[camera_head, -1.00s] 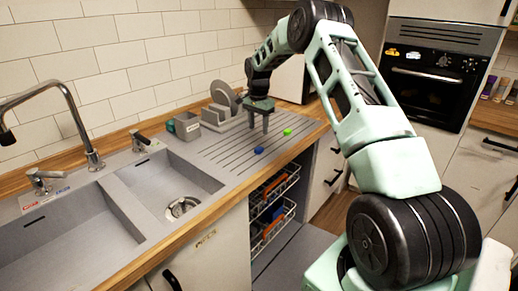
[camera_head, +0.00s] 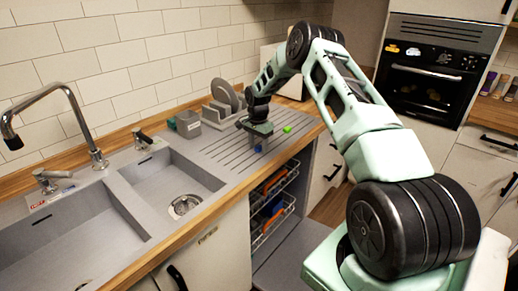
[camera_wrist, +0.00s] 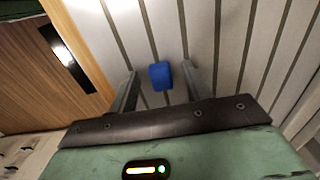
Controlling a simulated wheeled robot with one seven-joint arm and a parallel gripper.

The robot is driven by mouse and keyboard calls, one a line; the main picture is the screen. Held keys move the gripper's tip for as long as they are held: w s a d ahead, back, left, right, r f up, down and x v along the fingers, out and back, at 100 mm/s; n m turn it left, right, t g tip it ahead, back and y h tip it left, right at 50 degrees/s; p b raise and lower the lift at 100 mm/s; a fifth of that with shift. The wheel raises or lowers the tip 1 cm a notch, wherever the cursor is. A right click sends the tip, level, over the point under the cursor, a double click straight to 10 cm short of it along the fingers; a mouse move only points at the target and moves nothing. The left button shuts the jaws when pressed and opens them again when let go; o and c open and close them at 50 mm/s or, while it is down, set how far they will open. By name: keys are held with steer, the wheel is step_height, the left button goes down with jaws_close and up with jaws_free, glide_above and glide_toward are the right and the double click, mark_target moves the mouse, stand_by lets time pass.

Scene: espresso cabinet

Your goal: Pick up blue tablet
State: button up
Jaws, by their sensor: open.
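The blue tablet (camera_wrist: 160,76) lies on the ribbed drainboard, between and a little beyond the two fingertips of my gripper (camera_wrist: 160,78) in the wrist view. In the head view the blue tablet (camera_head: 258,149) shows just below my gripper (camera_head: 262,148), which points down over it. The gripper is open and empty, with a finger on each side of the tablet. Contact between fingers and tablet cannot be made out.
A green tablet (camera_head: 287,129) lies behind, to the right. A dish rack (camera_head: 222,112) with plates and a grey container (camera_head: 188,124) stand at the wall. The sink (camera_head: 150,195) is to the left; an open dishwasher rack (camera_head: 272,210) is below the counter edge.

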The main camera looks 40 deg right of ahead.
steer(key=c, duration=1.1)
steer(key=shift+o, duration=0.2)
steer(key=shift+r, duration=0.15)
